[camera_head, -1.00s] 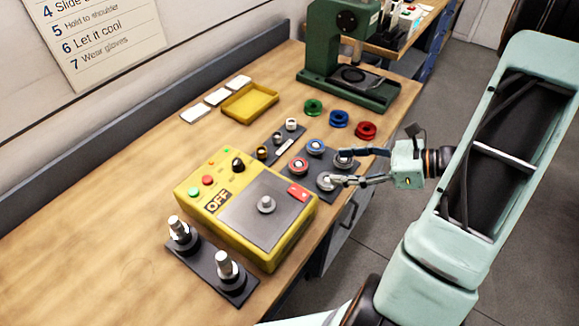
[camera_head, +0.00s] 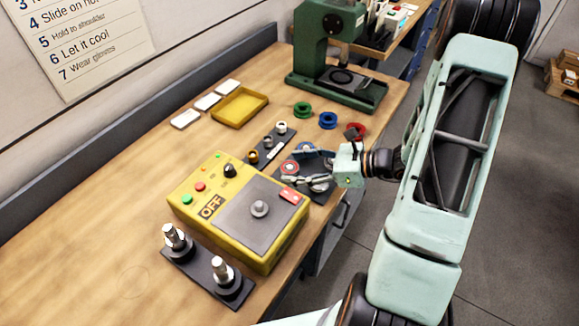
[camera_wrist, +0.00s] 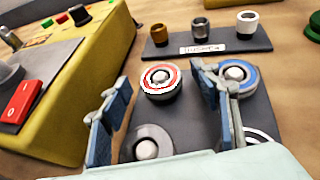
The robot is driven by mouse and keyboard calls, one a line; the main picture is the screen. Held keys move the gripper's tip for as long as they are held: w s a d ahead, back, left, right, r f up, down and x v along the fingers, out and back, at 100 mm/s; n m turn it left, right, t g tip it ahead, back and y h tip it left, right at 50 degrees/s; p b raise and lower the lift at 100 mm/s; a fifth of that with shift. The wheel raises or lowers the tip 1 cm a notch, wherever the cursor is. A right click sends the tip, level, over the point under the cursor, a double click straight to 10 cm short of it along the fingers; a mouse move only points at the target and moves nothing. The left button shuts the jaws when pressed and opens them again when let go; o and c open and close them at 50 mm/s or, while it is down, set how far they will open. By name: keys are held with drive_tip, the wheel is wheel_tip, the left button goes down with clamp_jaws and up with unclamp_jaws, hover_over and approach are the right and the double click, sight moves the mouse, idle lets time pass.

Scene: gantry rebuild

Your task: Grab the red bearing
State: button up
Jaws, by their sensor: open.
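The red bearing (camera_head: 290,167), a round part with a red ring and a pale centre, sits on a dark plate behind the yellow heater box. It shows fully in the wrist view (camera_wrist: 160,78). My gripper (camera_wrist: 161,88) is open and empty, one finger on each side of the red bearing's near area. The right finger stands between the red bearing and the blue-ringed bearing (camera_wrist: 240,76), partly covering the blue one. In the head view my gripper (camera_head: 292,166) reaches in from the right over the plate. Contact with the bearing cannot be told.
Grey bearings (camera_wrist: 147,146) lie nearer on the same plate. The yellow heater box (camera_head: 200,215) stands close on the left. A rack of small rings (camera_wrist: 205,38) lies just beyond. Green, blue and red spools (camera_head: 328,120) and a green press (camera_head: 315,45) stand farther back.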

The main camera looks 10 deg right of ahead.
drive_tip(key=c, duration=1.3)
drive_tip(key=shift+c, duration=0.2)
